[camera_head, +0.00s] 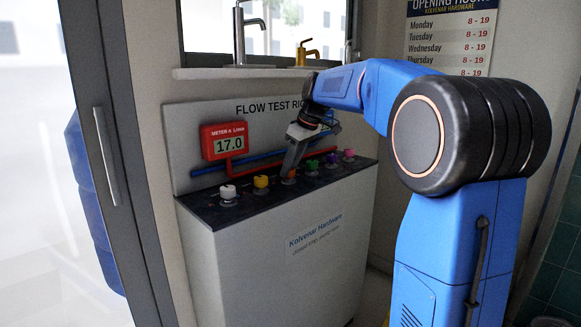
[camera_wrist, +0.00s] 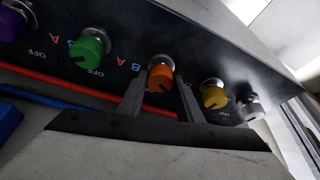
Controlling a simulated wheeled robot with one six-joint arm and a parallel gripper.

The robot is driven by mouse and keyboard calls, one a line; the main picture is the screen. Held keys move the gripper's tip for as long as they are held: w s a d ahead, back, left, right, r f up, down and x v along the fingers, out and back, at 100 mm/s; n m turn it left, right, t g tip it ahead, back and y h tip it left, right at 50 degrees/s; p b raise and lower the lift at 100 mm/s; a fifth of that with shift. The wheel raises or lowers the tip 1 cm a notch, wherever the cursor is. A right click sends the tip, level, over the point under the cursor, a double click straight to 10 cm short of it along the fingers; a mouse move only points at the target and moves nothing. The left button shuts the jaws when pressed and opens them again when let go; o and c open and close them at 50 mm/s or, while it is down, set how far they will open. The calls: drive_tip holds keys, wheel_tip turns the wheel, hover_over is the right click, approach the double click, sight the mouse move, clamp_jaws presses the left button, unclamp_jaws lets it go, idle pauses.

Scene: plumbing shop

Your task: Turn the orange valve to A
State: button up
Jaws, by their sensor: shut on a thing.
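The orange valve (camera_head: 289,180) is a small round knob on the dark top of the test bench, mostly hidden by my gripper in the head view. In the wrist view the orange valve (camera_wrist: 160,77) stands between my two fingers. My gripper (camera_head: 290,172) reaches down over it, and in the wrist view my gripper (camera_wrist: 160,84) is shut on the knob, one finger on each side. Letters B and A are printed beside the knob in the wrist view. Its dark pointer mark is too small to read surely against them.
A yellow knob (camera_head: 261,182) and a white knob (camera_head: 228,192) stand left of the orange one. Green (camera_head: 312,166), purple (camera_head: 332,160) and pink (camera_head: 349,155) knobs stand right. A red meter (camera_head: 225,141) reads 17.0 on the back panel. Red and blue pipes run behind the knobs.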

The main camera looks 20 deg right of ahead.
drive_tip(key=o, duration=1)
drive_tip(key=shift+o, duration=0.2)
drive_tip(key=v, duration=1.7)
drive_tip(key=shift+r, duration=0.2)
drive_tip(key=shift+s, duration=0.2)
